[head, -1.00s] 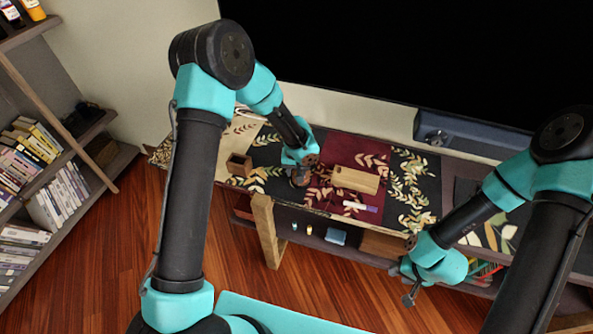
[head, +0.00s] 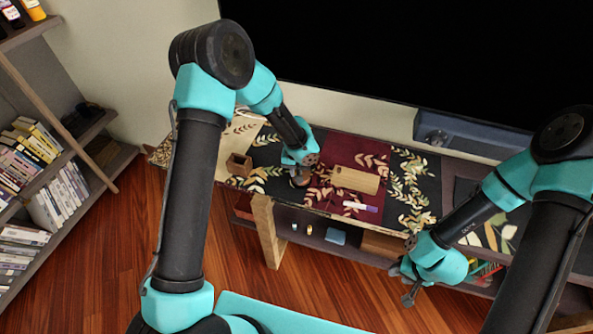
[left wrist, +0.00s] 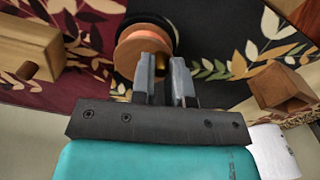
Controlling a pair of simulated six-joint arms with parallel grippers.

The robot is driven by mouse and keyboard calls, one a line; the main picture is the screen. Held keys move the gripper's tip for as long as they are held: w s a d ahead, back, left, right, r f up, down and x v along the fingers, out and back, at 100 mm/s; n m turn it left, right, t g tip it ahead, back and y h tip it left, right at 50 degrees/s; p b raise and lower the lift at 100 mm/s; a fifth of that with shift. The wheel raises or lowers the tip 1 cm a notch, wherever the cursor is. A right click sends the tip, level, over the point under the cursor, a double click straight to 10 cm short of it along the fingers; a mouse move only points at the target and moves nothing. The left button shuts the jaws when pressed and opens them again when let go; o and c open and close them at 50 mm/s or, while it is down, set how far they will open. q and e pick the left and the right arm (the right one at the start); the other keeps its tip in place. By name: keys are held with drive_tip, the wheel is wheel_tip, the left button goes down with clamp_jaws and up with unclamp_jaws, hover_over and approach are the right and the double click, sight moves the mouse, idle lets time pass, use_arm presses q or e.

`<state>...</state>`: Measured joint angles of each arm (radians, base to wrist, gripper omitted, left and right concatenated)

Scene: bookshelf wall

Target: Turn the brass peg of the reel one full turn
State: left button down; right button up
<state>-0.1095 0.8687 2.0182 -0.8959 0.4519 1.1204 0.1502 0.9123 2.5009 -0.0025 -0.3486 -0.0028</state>
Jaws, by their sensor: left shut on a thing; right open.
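The reel (left wrist: 147,38), a round wooden spool with an orange-brown flange, stands on the patterned runner at the top middle of the left wrist view. In the head view the reel (head: 300,181) shows only partly beneath my left gripper. My left gripper (left wrist: 167,72) is shut on the brass peg (left wrist: 160,64), a small part of which shows between the fingers. The fingers hide the rest of the peg. My right gripper (head: 409,296) is open and empty in front of the shelf unit, away from the reel.
A pale wooden block (head: 355,180) lies right of the reel, with a white and purple marker (head: 360,207) in front of it. A small wooden box (head: 239,165) stands to the left. A large dark screen (head: 400,60) rises behind the shelf top.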

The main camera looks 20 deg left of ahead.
use_arm(q)
drive_tip(key=m, duration=0.3)
drive_tip(key=shift+w+a+m, duration=0.2)
drive_tip(key=shift+w+m, duration=0.05)
drive_tip(key=shift+m, duration=0.05)
drive_tip(key=m, duration=0.3)
drive_tip(key=shift+w+a+m, duration=0.2)
drive_tip(key=shift+w+m, duration=0.1)
drive_tip(key=shift+w, duration=0.05)
drive_tip(key=m, duration=0.3)
drive_tip(key=w+m, duration=0.1)
drive_tip(key=m, duration=0.2)
drive_tip(key=shift+w, duration=0.1)
drive_tip(key=m, duration=0.4)
drive_tip(key=w+m, duration=0.1)
drive_tip(key=shift+d+m, duration=0.25)
drive_tip(key=shift+m, duration=0.15)
drive_tip(key=m, duration=0.4)
drive_tip(key=shift+w+d+m, duration=0.2)
drive_tip(key=shift+d+m, duration=0.1)
drive_tip(key=shift+d, duration=0.05)
